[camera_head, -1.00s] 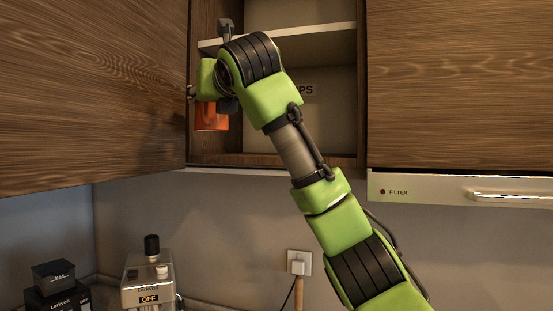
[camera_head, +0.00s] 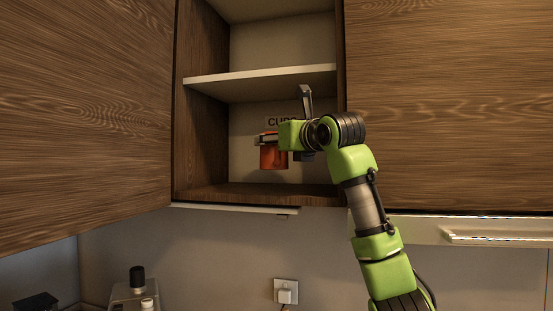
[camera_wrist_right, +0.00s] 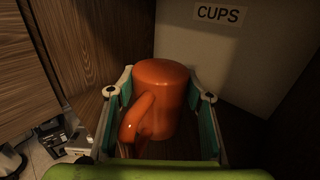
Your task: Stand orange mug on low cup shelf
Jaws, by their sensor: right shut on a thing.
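The orange mug (camera_head: 273,158) is held in my right gripper (camera_head: 268,140) in front of the lower cupboard compartment marked CUPS. In the right wrist view, the gripper's fingers (camera_wrist_right: 162,92) are on both sides of the orange mug (camera_wrist_right: 166,88), with its handle towards the camera. The mug's upper end looks closed there. The low cup shelf (camera_head: 240,193) is the wooden board at the bottom of the compartment. The mug shows above this board in the head view; I cannot tell how far inside it is. My left gripper is not in view.
A pale middle shelf (camera_head: 262,74) lies above the arm. The CUPS label (camera_wrist_right: 221,14) is on the back wall. An open wooden door (camera_head: 85,110) stands at left, a closed cupboard front (camera_head: 450,100) at right. The low shelf looks bare.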

